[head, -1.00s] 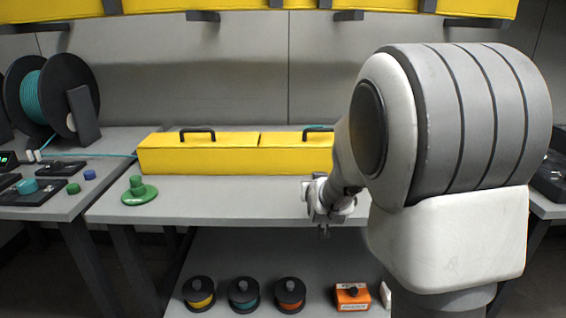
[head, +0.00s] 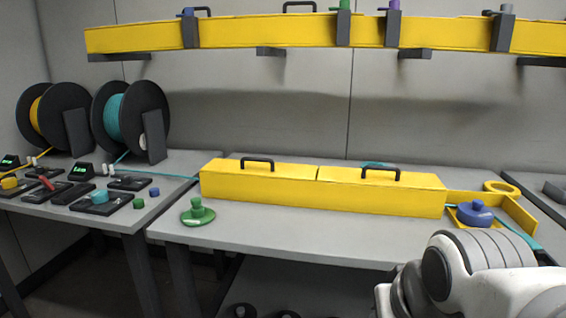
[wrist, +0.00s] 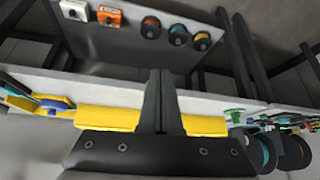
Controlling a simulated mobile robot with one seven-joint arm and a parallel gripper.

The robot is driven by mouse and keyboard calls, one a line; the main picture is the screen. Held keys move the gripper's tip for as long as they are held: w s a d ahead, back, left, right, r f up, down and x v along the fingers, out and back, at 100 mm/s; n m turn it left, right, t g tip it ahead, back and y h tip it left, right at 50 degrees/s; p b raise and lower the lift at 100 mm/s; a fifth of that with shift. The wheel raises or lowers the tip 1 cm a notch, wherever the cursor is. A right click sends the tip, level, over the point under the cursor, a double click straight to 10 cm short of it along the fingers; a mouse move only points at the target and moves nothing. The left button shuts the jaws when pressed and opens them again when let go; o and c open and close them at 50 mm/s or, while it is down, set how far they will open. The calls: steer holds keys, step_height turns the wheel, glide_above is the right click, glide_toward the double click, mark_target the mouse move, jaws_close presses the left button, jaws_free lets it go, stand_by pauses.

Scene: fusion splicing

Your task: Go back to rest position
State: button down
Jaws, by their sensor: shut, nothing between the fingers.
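My gripper (wrist: 160,78) shows in the wrist view with its two dark fingers pressed together and empty. It is apart from the bench, and no object touches its tips. In the head view my arm fills the lower right corner, folded low in front of the bench; the gripper itself is out of that picture. The long yellow cover (head: 270,186) with two black handles lies on the grey bench (head: 290,237), and part of it shows behind the fingers in the wrist view (wrist: 108,118).
A green knobbed disc (head: 197,214) sits at the bench's front left and a blue one (head: 475,214) by the yellow bracket at right. Cable reels (head: 130,115) stand at left. A yellow rail (head: 270,32) runs overhead. Several small spools (wrist: 178,36) stand on the lower shelf.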

steer(key=s+r+p, duration=0.2)
steer(key=r+p, duration=1.2)
steer(key=s+r+p, duration=0.1)
steer(key=r+p, duration=1.3)
steer(key=shift+s+g+p, duration=0.3)
steer(key=shift+s+g, duration=0.1)
steer(key=shift+r, duration=0.1)
